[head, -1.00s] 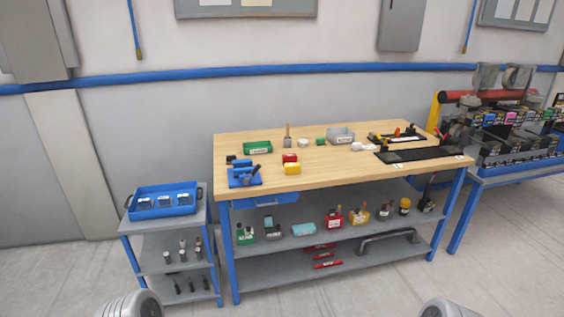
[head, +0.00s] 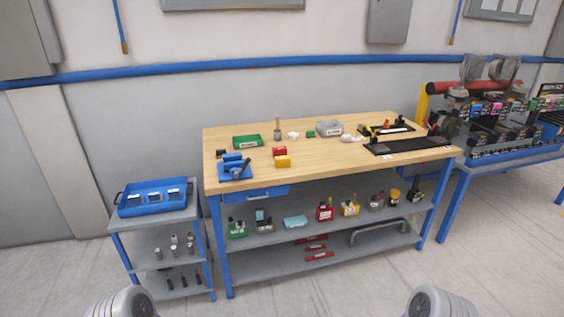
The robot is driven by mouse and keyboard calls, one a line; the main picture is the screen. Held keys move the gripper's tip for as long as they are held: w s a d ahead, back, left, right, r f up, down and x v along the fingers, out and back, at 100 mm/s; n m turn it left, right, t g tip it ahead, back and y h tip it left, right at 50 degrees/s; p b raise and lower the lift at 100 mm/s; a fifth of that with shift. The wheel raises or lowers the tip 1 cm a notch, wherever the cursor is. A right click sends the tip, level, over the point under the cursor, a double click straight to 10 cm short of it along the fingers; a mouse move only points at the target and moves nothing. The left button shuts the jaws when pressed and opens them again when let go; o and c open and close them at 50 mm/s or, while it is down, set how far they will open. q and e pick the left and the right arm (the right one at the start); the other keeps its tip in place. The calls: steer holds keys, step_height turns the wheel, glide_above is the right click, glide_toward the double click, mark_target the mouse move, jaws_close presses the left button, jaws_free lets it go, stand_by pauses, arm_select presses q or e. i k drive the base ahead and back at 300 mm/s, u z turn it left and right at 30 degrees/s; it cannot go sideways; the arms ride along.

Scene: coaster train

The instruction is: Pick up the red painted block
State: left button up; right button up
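The red painted block (head: 279,151) is small and lies on the wooden top of the workbench (head: 340,159), left of the middle. A yellow block (head: 283,161) sits just in front of it in the head view, so close that I cannot tell whether they touch. Only rounded grey parts of my arms show at the bottom edge, well short of the bench. Neither of my grippers is in view.
A blue fixture (head: 236,169) and a green tray (head: 247,142) are left of the block. A grey bin (head: 329,128) and a black track (head: 408,146) are to the right. A cart with a blue tray (head: 153,198) stands left of the bench. Bare floor lies in front.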

mark_target(280, 150)
steer(key=u, duration=0.35)
steer(key=i, duration=0.6)
steer(key=u, duration=0.5)
steer(key=i, duration=1.4)
steer(key=z, duration=0.45)
